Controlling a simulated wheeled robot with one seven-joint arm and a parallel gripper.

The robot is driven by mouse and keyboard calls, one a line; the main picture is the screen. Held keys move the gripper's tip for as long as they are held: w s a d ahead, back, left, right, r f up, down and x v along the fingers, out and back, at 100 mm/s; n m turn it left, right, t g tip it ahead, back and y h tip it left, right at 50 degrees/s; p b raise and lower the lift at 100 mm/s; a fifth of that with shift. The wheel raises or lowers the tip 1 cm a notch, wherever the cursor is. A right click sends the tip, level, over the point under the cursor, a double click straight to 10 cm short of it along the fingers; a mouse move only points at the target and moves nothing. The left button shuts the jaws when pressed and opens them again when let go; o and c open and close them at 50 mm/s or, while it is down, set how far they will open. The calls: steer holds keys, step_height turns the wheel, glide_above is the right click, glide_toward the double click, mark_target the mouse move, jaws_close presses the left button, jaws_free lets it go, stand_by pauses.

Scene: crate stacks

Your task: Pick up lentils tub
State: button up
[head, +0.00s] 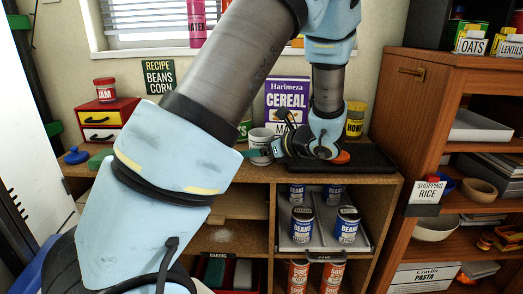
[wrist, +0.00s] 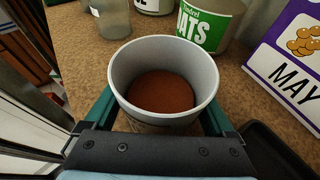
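In the wrist view an upright round tub (wrist: 165,52) with a pale grey rim and reddish-brown contents stands between the two fingers of my gripper (wrist: 162,108). Its label is hidden, so I cannot tell whether it is the lentils tub. In the head view a pale tub (head: 261,136) stands on the counter by my gripper (head: 262,153), with a teal finger across its front. The fingers are apart, one on each side; whether they press on it I cannot tell. A LENTILS sign (head: 510,48) is on top of the right cabinet.
A purple cereal box (head: 287,98) and a green OATS container (wrist: 208,25) stand behind the tub. A black tray (head: 362,158) lies to its right, with a yellow jar (head: 355,118) behind. A red and yellow drawer box (head: 104,120) is at the left.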

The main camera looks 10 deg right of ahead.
steer(key=c, duration=1.1)
step_height(320, 180, up, 10)
